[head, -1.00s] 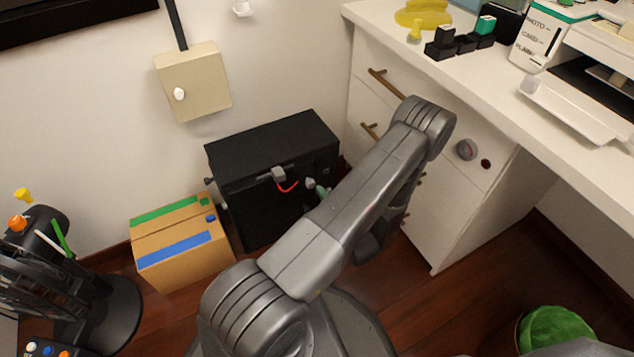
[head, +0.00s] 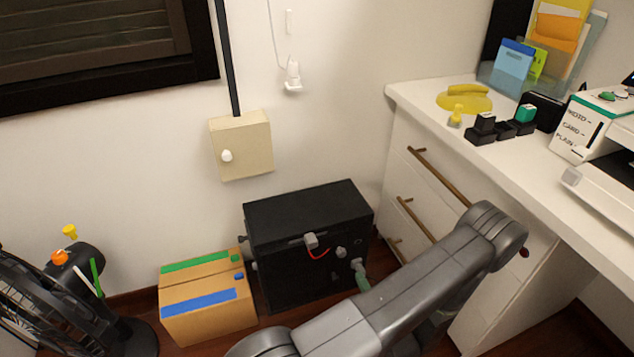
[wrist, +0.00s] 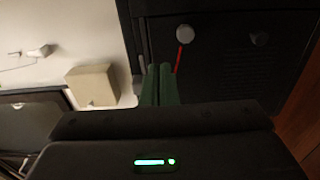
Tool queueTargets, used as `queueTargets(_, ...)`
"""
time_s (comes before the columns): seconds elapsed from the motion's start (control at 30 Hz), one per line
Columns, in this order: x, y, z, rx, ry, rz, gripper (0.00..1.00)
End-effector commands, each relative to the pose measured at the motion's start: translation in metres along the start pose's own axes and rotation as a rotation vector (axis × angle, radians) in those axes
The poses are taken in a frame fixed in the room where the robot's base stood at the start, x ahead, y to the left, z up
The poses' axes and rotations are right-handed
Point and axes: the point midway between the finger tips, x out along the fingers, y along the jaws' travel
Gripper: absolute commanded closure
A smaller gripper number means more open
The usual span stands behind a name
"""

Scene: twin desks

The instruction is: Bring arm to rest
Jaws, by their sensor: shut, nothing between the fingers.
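My gripper (wrist: 160,72) shows in the wrist view as two green fingers side by side, closed together with nothing between them. They point toward the black cabinet (wrist: 215,75), and I cannot tell the gap to it. In the head view my grey arm is folded, its elbow raised in front of the white desk's drawers. The arm hides most of the gripper there. A small green piece shows beside the arm, in front of the black cabinet (head: 300,215); it looks like my fingertips.
A cardboard box (head: 207,310) stands left of the cabinet, and a black fan (head: 50,300) stands further left. A beige wall box (head: 242,146) hangs above. The white desk (head: 420,100) at right holds a yellow phone (head: 465,97), black blocks and a printer.

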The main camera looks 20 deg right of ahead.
Motion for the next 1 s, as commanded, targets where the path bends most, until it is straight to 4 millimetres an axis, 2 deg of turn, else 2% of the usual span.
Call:
queueTargets(0.27, 0.011, -0.001, 0.000, -0.002, 0.002, 0.000, 1.00)
queueTargets(0.87, 0.106, -0.002, 0.000, -0.002, 0.003, 0.001, 1.00)
queueTargets(1.0, 0.119, 0.001, 0.007, -0.001, -0.008, 0.000, 1.00)
